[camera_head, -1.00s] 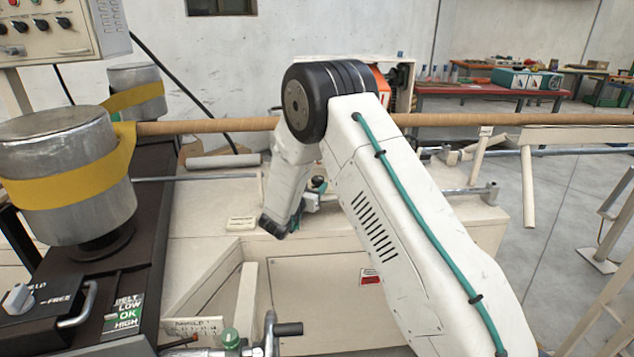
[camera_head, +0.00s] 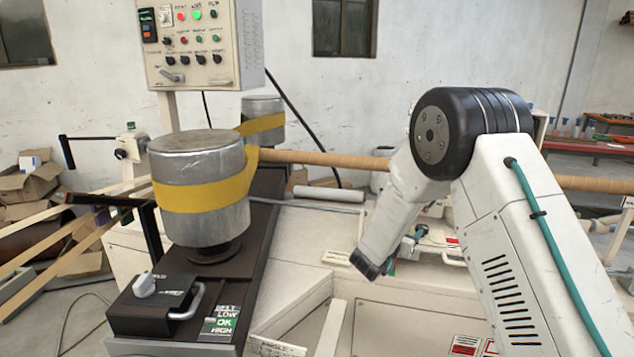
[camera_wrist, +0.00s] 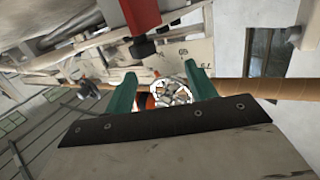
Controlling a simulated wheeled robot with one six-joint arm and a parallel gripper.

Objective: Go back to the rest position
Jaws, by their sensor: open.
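My gripper (camera_wrist: 161,84) shows in the wrist view as two green fingers standing apart, with nothing held between them. A round pale metal part with orange beside it shows between the fingers, further off. In the head view my white arm with its black joint reaches over the machine at the right. The gripper is mostly hidden there behind the arm. The winder's long brown tube (camera_head: 325,159) runs behind the arm; it also shows in the wrist view (camera_wrist: 275,88). The metal drum (camera_head: 200,220) with a yellow belt (camera_head: 205,192) stands upright at left centre.
A control panel (camera_head: 198,42) stands behind the drum. A black box (camera_head: 153,305) with a knob and silver handle is in front. A red part (camera_wrist: 140,14) is near the gripper in the wrist view. Cardboard boxes (camera_head: 28,182) lie at far left. A red table (camera_head: 590,147) stands far right.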

